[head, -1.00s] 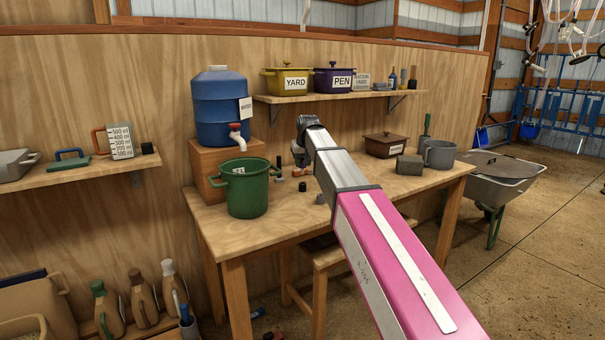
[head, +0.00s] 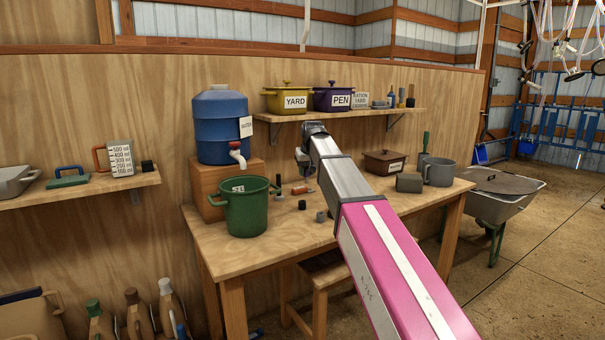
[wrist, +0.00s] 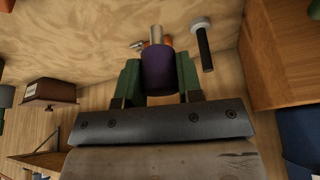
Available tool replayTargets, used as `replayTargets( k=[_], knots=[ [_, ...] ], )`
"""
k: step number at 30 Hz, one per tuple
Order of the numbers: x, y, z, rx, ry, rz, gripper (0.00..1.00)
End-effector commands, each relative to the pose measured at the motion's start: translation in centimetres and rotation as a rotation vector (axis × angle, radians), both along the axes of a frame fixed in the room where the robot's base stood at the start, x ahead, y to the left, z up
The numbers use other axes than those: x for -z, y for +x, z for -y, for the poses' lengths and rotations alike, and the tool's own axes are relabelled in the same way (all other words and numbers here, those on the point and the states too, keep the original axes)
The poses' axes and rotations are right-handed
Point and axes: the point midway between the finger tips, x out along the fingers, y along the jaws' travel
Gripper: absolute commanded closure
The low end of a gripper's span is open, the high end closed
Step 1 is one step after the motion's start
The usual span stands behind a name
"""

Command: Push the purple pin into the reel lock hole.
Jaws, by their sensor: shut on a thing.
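The purple pin (wrist: 158,70) is a short purple cylinder held between the green fingers of my gripper (wrist: 158,82) in the wrist view. A pale metal tip (wrist: 156,34) sticks out beyond the purple part. In the head view my gripper (head: 303,160) is small and partly hidden by my arm, above the back of the workbench. The pin cannot be made out there. I cannot make out the reel lock hole in either view. An orange piece (wrist: 168,41) lies just beyond the pin in the wrist view, partly hidden.
A green pot (head: 246,208) stands left of my gripper on the workbench (head: 225,245). Small parts, including a black cylinder (head: 301,204), lie near the middle. A wall shelf (head: 290,114) with pots hangs above.

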Motion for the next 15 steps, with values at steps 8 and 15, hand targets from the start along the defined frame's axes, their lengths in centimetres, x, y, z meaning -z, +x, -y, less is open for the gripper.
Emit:
replayTargets(
  k=[8,15],
  knots=[
    [-3.3,-6.8,4.3,0.001,0.001,0.001,1.00],
    [-4.3,-8.5,5.5,-0.002,-0.001,0.000,1.00]
  ],
)
